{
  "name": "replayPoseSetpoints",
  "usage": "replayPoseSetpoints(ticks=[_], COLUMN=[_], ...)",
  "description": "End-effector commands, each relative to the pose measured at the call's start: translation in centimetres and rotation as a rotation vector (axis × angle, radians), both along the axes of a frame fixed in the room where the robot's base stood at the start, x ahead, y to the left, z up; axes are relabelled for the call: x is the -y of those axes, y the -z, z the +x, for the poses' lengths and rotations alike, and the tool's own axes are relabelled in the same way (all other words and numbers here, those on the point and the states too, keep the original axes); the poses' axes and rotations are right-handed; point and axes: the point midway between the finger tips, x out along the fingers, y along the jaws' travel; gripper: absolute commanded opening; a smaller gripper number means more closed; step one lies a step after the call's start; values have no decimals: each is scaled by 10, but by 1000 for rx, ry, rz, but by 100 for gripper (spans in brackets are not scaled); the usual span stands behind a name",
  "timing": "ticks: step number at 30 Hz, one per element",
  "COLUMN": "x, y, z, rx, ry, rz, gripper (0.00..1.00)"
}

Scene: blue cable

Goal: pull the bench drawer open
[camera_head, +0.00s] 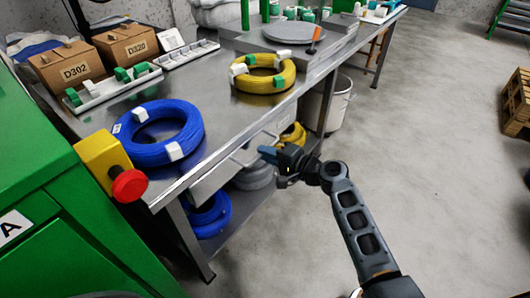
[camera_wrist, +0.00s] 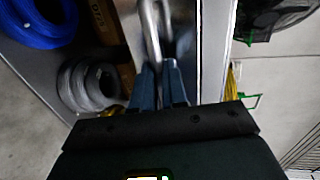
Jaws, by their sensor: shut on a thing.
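The bench drawer (camera_head: 212,180) is a grey metal front under the long edge of the steel bench. Its pale bar handle (camera_head: 243,160) runs along the front and also shows in the wrist view as a shiny metal loop (camera_wrist: 152,32). My gripper (camera_head: 264,151) is at the handle, with its blue-grey fingers shut on the bar. In the wrist view, the fingers (camera_wrist: 160,72) close around the near end of the loop and hide part of it. I cannot tell whether there is any gap between the drawer front and the bench.
The steel bench (camera_head: 215,105) carries a blue cable coil (camera_head: 160,152), a yellow coil (camera_head: 262,84) and cardboard boxes (camera_head: 68,66). More coils lie on the shelf below. A red button (camera_head: 129,185) juts out at left.

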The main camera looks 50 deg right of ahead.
Motion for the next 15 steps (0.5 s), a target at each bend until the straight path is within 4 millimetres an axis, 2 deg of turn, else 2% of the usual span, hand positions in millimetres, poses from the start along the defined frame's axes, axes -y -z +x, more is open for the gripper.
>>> replayPoseSetpoints(ticks=[8,15], x=[1,3], y=[2,2], z=[-51,-116], rx=[-3,-4], ry=[3,4], rz=[1,2], gripper=[0,0])
